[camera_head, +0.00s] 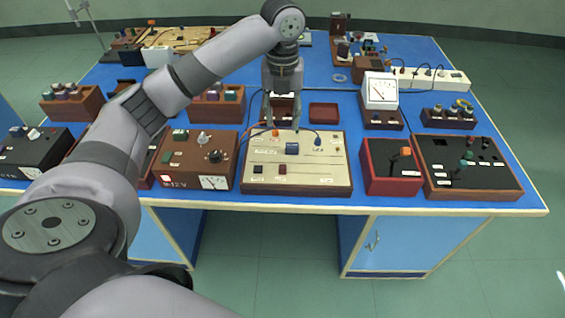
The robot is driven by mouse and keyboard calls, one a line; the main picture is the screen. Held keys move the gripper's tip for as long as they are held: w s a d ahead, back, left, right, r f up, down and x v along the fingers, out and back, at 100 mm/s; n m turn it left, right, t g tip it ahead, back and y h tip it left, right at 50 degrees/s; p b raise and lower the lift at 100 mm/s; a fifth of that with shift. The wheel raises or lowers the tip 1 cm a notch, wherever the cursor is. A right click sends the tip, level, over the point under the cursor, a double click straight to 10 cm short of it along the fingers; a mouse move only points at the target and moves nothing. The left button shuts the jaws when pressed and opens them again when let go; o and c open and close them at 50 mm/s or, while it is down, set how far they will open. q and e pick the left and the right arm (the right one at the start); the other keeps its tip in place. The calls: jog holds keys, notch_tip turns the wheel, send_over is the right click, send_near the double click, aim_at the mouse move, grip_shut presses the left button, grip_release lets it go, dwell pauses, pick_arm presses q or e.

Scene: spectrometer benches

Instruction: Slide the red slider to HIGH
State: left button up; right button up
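A red-sided box with a black top (384,183) stands near the front edge, right of centre. An orange-red knob (406,151) is on its top, with a small white label in front; the writing is too small to read. I take this knob to be the red slider, but cannot tell for sure. My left gripper (283,126) points down over the back of the cream board (335,180), left of the red box. Its two fingers are apart, with nothing seen held between them. An orange piece (276,133) shows close to the fingertips. My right gripper is not in view.
The cream board also bears a blue block (292,148) and small switches. A brown meter box (188,175) stands left of it, a dark-topped knob box (470,180) at the right. A white meter (380,90) stands behind the red box. Cables lie by the board's back left.

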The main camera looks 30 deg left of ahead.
aim_at(283, 167)
pick_arm(q)
notch_tip(283, 167, down, 16)
jog(key=shift+r+p, duration=0.1)
jog(key=shift+p, duration=0.85)
jog(key=shift+f, duration=0.75)
jog(key=shift+c, duration=0.3)
grip_shut()
